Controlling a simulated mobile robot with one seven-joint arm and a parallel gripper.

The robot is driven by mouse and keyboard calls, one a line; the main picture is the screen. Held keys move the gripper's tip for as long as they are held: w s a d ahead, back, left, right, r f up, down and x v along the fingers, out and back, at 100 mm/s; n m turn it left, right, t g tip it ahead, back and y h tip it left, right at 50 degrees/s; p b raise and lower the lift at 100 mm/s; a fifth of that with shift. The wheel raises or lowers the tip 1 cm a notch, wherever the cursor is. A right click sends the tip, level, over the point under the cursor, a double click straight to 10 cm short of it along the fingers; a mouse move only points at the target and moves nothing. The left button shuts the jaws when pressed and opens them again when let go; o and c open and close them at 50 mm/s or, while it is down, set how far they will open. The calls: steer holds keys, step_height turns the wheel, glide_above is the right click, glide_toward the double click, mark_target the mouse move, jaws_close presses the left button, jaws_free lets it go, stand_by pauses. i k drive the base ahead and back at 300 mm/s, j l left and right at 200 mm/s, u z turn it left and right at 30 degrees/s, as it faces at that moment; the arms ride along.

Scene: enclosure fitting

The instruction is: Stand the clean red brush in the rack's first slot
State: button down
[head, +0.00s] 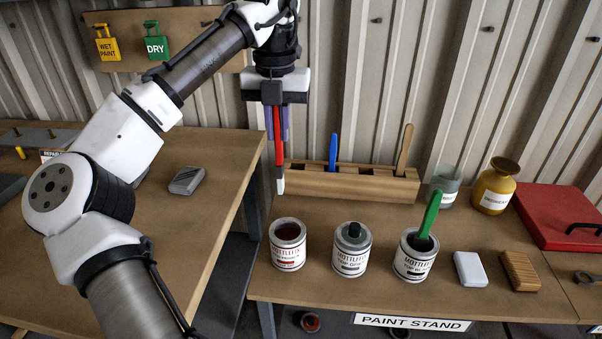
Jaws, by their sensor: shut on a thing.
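My gripper (277,125) points down above the left end of the paint stand. It is shut on the red brush (279,150), which hangs upright with its pale tip (281,186) down. The bristles look white and clean. The wooden rack (350,185) stands at the back of the stand, just right of the brush. A blue brush (333,152) and a wooden-handled brush (404,150) stand in the rack. The brush tip shows in front of the rack's left end; I cannot tell the exact gap between them.
Three paint cans stand in front: left (289,260), middle (350,265) with a dark handle, right (413,270) with a green brush. A white block (469,269), a brown block (520,270), an amber jar (495,190) and a red case (560,215) lie rightward. A gap separates the left bench (190,230).

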mark_target(298, 187)
steer(key=i+l, duration=0.1)
steer(key=i, duration=0.3)
steer(key=i+l, duration=0.15)
steer(key=i, duration=0.3)
